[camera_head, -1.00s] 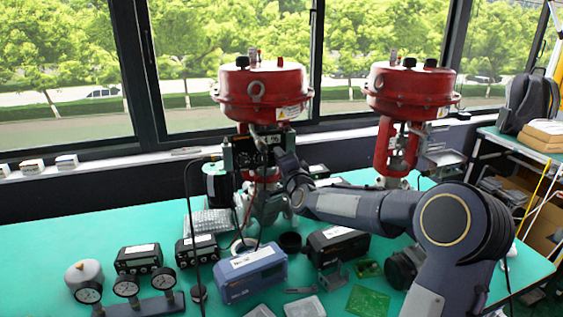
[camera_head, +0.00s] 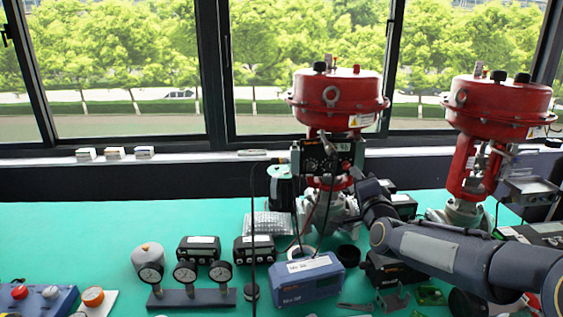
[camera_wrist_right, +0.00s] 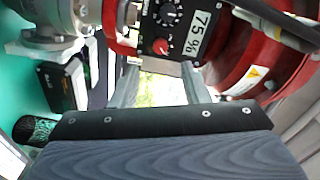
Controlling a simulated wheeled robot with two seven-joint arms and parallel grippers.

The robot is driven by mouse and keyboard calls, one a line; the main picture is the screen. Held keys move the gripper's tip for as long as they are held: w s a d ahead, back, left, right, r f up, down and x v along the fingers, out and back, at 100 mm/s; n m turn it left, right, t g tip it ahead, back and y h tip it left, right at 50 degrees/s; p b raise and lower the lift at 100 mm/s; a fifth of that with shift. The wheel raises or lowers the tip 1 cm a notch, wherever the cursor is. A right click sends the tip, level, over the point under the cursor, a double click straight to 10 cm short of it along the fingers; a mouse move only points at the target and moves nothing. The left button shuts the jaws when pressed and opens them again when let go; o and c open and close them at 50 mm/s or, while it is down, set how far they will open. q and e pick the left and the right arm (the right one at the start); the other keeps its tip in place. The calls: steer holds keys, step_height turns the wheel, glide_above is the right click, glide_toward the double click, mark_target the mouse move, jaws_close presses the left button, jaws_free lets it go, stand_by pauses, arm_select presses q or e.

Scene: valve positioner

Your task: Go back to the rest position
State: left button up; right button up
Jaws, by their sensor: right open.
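The left red valve (camera_head: 338,97) stands at the back of the teal table. A black positioner panel (camera_head: 318,160) with knobs is mounted below its drum. In the right wrist view the panel (camera_wrist_right: 165,22) shows a red knob and a "75%" label. My right gripper (camera_head: 356,176) is just right of and below the panel. In the wrist view its fingers (camera_wrist_right: 159,72) are apart with nothing between them, just below the red knob. Contact with the panel cannot be told. My left gripper is not in view.
A second red valve (camera_head: 496,105) stands to the right. A blue box (camera_head: 308,280), black boxes (camera_head: 198,250) and a gauge stand (camera_head: 190,297) are on the table (camera_head: 90,235). Small parts lie under my right arm. The table's left part is mostly clear at the back.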

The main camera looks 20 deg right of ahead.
steer(key=s+a+n+g+y+p, duration=0.5)
steer(key=s+a+n, duration=0.3)
steer(key=s+a, duration=0.3)
steer(key=s+a+f+n+g+y+p, duration=0.1)
steer(key=s+a+f+n+g, duration=0.1)
steer(key=s, duration=0.5)
steer(key=s+a+f+n+g+y+p, duration=0.1)
steer(key=s+a+f+n+g, duration=0.1)
steer(key=s, duration=0.5)
steer(key=s+a+f+n+g+y+p, duration=0.1)
steer(key=s+a+f+n+g, duration=0.1)
steer(key=s, duration=0.5)
steer(key=shift+a+f+n+g, duration=0.4)
steer(key=shift+a+f+n, duration=0.5)
steer(key=shift+a+f, duration=0.05)
